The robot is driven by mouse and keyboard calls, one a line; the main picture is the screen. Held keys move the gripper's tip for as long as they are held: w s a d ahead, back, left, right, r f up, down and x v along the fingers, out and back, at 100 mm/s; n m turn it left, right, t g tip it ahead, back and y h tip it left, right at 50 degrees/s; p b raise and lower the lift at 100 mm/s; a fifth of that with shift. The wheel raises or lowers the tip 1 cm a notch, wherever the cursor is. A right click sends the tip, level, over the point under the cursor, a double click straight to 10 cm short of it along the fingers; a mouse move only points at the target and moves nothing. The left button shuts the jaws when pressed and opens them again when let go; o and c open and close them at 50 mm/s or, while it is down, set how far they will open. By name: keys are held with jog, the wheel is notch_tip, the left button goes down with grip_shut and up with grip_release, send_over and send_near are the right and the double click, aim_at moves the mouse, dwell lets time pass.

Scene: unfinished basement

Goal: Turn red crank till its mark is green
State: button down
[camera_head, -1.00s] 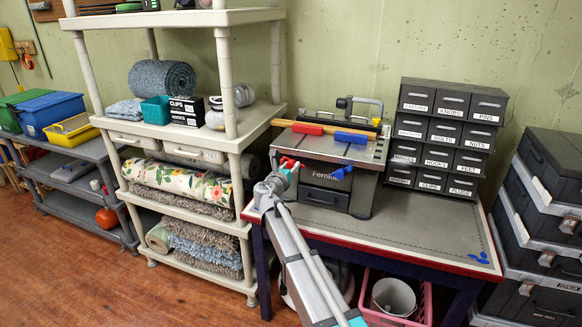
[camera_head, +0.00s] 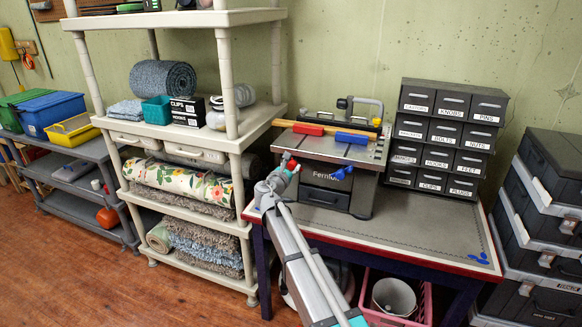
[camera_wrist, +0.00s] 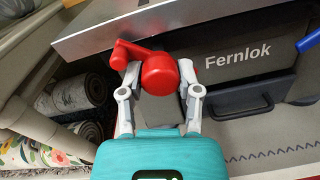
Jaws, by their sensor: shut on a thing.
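The red crank (camera_wrist: 158,74) sits on the front left of the grey Fernlok machine (camera_wrist: 240,62). In the wrist view its rounded red knob is between my gripper's (camera_wrist: 160,82) two fingers, with a red arm reaching to the upper left. My gripper is shut on that knob. In the head view only a little of the red crank (camera_head: 291,165) shows above my gripper (camera_head: 283,178), at the machine's left front. I cannot make out the crank's mark or its colour in either view.
A blue handle (camera_head: 341,173) is on the machine's front, right of the crank. A red and blue-and-wood bar lies on its top. Labelled drawers (camera_head: 447,140) stand to the right on the workbench (camera_head: 420,235). A cream shelf unit (camera_head: 236,165) stands close on the left.

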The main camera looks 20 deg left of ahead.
jog(key=m, duration=0.4)
jog(key=shift+w+a+r, duration=0.1)
jog(key=shift+w, duration=0.2)
jog(key=shift+m, duration=1.7)
jog(key=shift+y, duration=0.3)
jog(key=shift+c, duration=2.4)
grip_release()
jog(key=shift+o, duration=0.9)
jog(key=shift+s, duration=0.15)
